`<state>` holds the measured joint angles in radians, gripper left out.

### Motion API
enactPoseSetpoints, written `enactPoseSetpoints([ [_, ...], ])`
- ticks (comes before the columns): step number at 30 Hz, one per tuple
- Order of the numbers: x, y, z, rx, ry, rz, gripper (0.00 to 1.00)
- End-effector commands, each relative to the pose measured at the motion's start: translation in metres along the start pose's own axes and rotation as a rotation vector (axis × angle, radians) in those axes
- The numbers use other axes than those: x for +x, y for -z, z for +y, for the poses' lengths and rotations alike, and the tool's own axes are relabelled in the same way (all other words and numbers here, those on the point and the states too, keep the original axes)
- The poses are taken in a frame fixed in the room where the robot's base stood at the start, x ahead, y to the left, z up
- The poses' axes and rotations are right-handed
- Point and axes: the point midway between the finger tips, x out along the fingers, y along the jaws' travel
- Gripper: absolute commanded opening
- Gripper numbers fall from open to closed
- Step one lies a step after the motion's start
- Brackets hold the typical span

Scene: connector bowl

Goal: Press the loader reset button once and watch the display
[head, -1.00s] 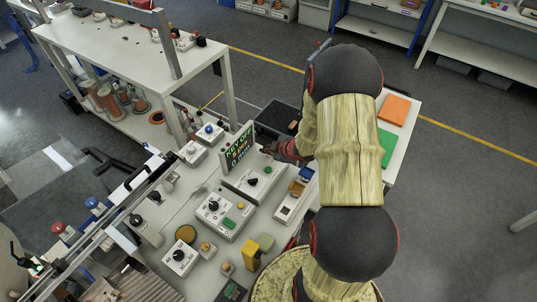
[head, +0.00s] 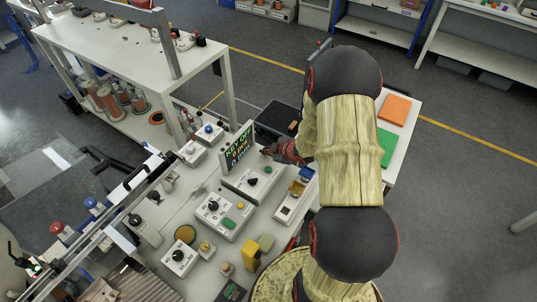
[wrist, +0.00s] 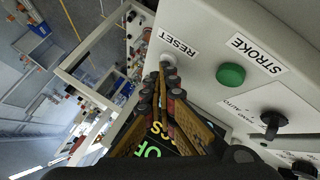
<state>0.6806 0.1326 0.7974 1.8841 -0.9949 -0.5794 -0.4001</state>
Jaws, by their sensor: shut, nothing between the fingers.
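The loader box (head: 243,186) stands on the bench, with a green button and a black knob on its front. In the wrist view a pale round button (wrist: 168,59) sits beside the RESET label (wrist: 178,44) on the box (wrist: 215,35). My gripper (wrist: 165,72) is shut and empty, its fingertips right at that button. I cannot tell whether they touch it or press it in. In the head view my gripper (head: 266,151) is behind the box, right of the display. The display (head: 238,147) shows "KEY OFF" and smaller lines; in the wrist view my fingers partly cover it (wrist: 156,147).
A green button (wrist: 231,75) marked STROKE and a black AUTO selector (wrist: 273,121) are close to my fingers. Other control boxes (head: 219,212) crowd the bench in front. A black bin (head: 275,119) stands behind the gripper.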

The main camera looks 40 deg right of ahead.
Motion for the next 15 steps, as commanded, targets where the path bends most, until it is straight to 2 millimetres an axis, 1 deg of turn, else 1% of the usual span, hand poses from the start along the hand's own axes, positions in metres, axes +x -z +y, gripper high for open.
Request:
enactPoseSetpoints([
  [10,0.0005,-0.0007,-0.001,0.0,0.001,-0.001,0.0],
  [15,-0.0032,0.002,0.0017,0.0,0.001,-0.001,0.0],
])
